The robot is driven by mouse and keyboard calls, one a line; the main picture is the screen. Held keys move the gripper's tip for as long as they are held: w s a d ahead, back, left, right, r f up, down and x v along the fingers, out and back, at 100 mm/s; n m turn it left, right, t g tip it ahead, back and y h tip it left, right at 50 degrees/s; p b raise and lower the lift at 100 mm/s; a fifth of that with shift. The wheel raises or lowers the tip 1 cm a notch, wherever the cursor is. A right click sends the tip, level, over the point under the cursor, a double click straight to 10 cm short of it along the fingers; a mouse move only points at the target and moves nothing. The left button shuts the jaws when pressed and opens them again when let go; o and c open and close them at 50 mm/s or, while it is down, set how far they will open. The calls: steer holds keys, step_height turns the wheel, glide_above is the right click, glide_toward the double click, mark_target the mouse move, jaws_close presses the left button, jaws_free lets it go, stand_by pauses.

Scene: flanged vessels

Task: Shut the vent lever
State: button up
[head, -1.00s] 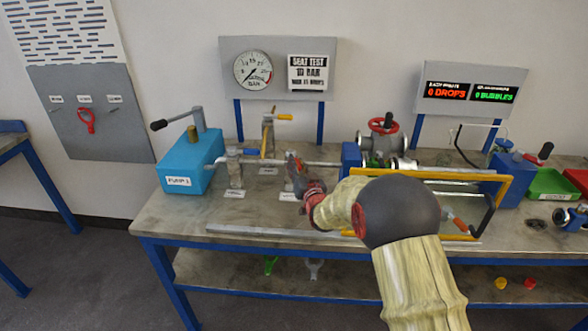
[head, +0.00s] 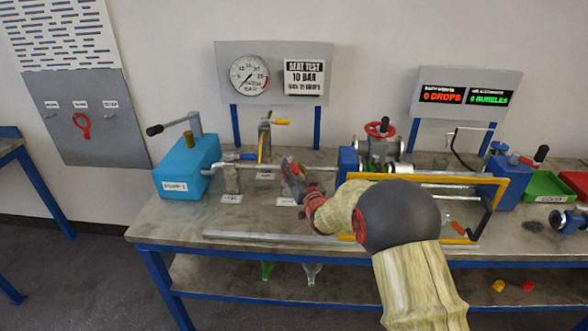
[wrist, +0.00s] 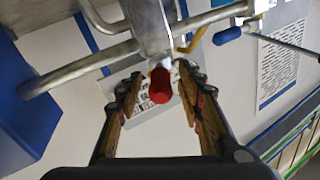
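A valve lever with a red grip (wrist: 160,86) points toward the wrist camera, between my fingertips in that view. In the head view the red grip (head: 290,162) is small and partly covered by my gripper (head: 298,178). My gripper, also in the wrist view (wrist: 163,88), is open, with visible gaps on both sides of the red grip. The grip's valve body (wrist: 150,25) is grey metal on a pipe. The small labels below the valves are unreadable, so I cannot confirm which lever is the vent.
A blue-handled lever (head: 240,156) and a yellow-handled one (head: 281,122) stand nearby on the pipework. The blue pump (head: 187,168) is at left. A yellow frame (head: 480,178) surrounds the vessel area behind my arm. A gauge (head: 249,75) is on the back panel.

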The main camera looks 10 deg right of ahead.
steer(key=s+d, duration=0.1)
steer(key=s, duration=1.1)
